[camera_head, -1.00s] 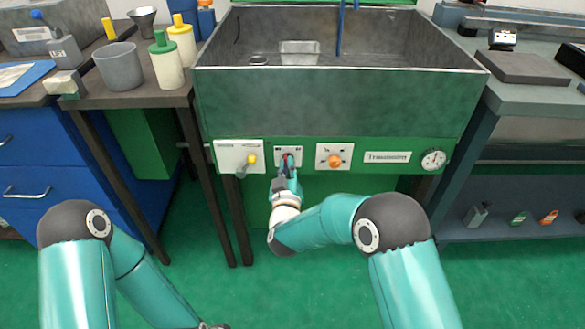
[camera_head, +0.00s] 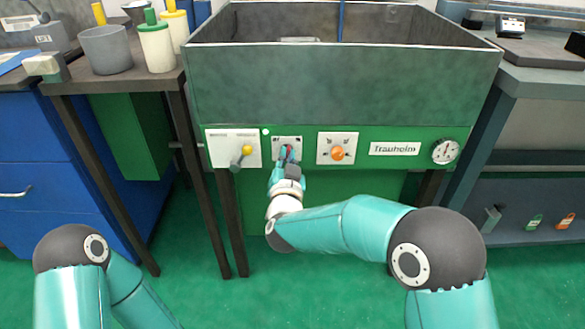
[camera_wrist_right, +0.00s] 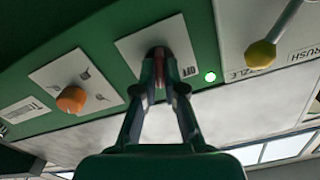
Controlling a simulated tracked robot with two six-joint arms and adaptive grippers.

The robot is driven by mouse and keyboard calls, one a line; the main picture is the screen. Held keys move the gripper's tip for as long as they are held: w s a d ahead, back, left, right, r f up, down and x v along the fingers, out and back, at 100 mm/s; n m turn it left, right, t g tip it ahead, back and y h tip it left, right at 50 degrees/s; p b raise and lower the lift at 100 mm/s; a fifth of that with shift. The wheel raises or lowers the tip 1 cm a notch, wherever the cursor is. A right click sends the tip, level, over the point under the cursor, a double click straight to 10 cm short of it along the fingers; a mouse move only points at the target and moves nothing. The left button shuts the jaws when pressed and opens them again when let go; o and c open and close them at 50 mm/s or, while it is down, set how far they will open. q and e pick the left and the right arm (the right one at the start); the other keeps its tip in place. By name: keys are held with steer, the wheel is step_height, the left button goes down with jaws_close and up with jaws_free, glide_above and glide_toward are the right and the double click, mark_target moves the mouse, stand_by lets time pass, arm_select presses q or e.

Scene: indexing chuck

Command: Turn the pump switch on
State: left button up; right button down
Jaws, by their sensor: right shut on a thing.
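The pump switch, a reddish lever (camera_wrist_right: 158,82), sits on a small white plate (camera_head: 279,142) on the sink's green front panel. My right gripper (camera_head: 288,153) is at this plate, with its fingers shut on the lever and hiding most of it. In the right wrist view the fingertips (camera_wrist_right: 158,58) close around the lever, beside lettering on the plate that seems to read OFF. A small round light (camera_wrist_right: 210,76) glows whitish green beside the plate; it also shows in the head view (camera_head: 265,131). My left gripper is out of view.
A yellow-knobbed lever (camera_head: 241,157) on a white plate is left of the switch. An orange knob (camera_head: 338,153) is to its right, then a nameplate (camera_head: 395,148) and a round gauge (camera_head: 445,151). The sink (camera_head: 340,85) overhangs above. Open floor lies below.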

steer(key=shift+w+d+r+m+b, duration=0.1)
steer(key=shift+d+r+m+b, duration=0.1)
steer(key=shift+m+b, duration=0.3)
steer(key=shift+d+r+m+b, duration=0.15)
steer(key=shift+m+b, duration=0.2)
steer(key=shift+m, duration=0.25)
steer(key=c, duration=1.3)
jaws_free()
steer(key=shift+o, duration=0.2)
steer(key=shift+a+f, duration=0.15)
steer(key=s, duration=1.2)
steer(key=shift+f, duration=0.1)
